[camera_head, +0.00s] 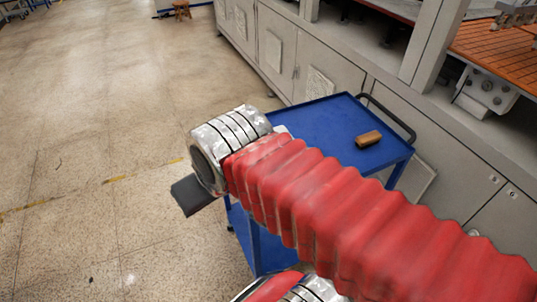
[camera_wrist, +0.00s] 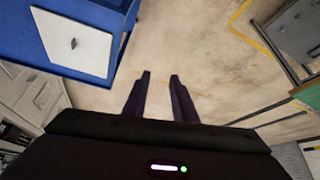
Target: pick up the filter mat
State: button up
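A flat white square panel (camera_wrist: 73,42) with a small grey diamond-shaped mark lies on a blue surface at the upper left of the wrist view. It looks like the filter mat, though I cannot be sure. In the head view my red-sleeved arm hides most of that area; only a pale sliver (camera_head: 281,129) shows beside the arm on the blue cart (camera_head: 318,120). My gripper (camera_wrist: 160,76) is open and empty, with bare floor behind its two dark fingers. It points to the right of the panel, apart from it. In the head view only a dark part of it shows.
A brown block (camera_head: 369,139) lies on the cart top near the black handle (camera_head: 392,116). Grey cabinets (camera_head: 275,50) stand behind the cart. An orange slatted surface (camera_head: 500,48) is at the upper right. The speckled floor (camera_head: 90,120) at left is clear.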

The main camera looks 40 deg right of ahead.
jog(key=shift+w, duration=0.1)
jog(key=w+d+f+m, duration=0.1)
jog(key=w+d+f, duration=0.2)
jog(key=w+d, duration=0.75)
jog(key=d+f+m, duration=0.1)
jog(key=d+f, duration=0.2)
jog(key=d, duration=0.7)
jog(key=d+f+m+g+h, duration=0.1)
jog(key=d+f, duration=0.3)
jog(key=d, duration=0.6)
jog(key=shift+s+f, duration=0.15)
jog(key=shift+s, duration=0.15)
jog(key=shift+f, duration=0.1)
jog(key=shift+x, duration=4.25)
jog(key=shift+f, duration=0.15)
jog(key=shift+x, duration=2.5)
